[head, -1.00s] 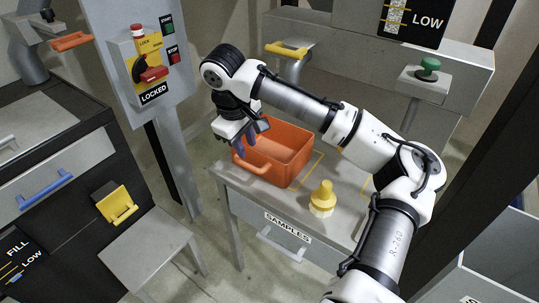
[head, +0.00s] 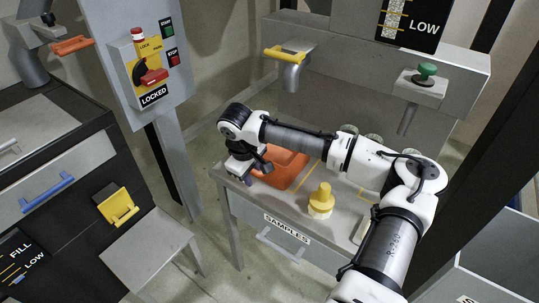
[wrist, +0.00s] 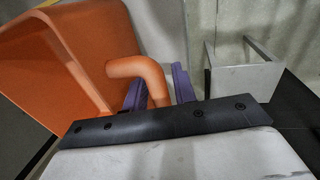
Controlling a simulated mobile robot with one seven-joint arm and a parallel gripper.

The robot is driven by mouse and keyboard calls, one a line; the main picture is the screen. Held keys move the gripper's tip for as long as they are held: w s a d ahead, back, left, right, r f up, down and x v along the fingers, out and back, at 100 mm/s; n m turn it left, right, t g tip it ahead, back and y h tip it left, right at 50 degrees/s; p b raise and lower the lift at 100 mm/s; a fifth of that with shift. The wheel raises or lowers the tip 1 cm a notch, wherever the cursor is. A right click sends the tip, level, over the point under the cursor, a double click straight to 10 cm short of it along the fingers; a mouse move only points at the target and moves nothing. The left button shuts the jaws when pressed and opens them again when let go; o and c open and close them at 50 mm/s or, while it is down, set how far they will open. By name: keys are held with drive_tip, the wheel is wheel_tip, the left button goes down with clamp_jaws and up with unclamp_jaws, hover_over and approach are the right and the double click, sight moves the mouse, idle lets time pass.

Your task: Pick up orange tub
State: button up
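The orange tub (head: 292,175) stands on the grey table near its left end. My arm hides much of it in the head view. In the wrist view the tub (wrist: 50,60) fills the left side, and its curved orange handle (wrist: 135,66) runs down between the two purple fingers of my gripper (wrist: 160,88). The fingers are close to the handle on both sides; I cannot tell whether they press on it. In the head view my gripper (head: 246,178) is low at the tub's left side, its fingers mostly hidden.
A yellow-topped item (head: 320,201) stands right of the tub on the table (head: 235,185). A drawer labelled SAMPLES (head: 284,243) is below. A yellow handle (head: 288,54) and a green button (head: 427,69) are behind. A grey stool-like surface (head: 150,245) is at the lower left.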

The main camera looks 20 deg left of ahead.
drive_tip(key=shift+c, duration=0.4)
clamp_jaws()
drive_tip(key=shift+r, duration=0.15)
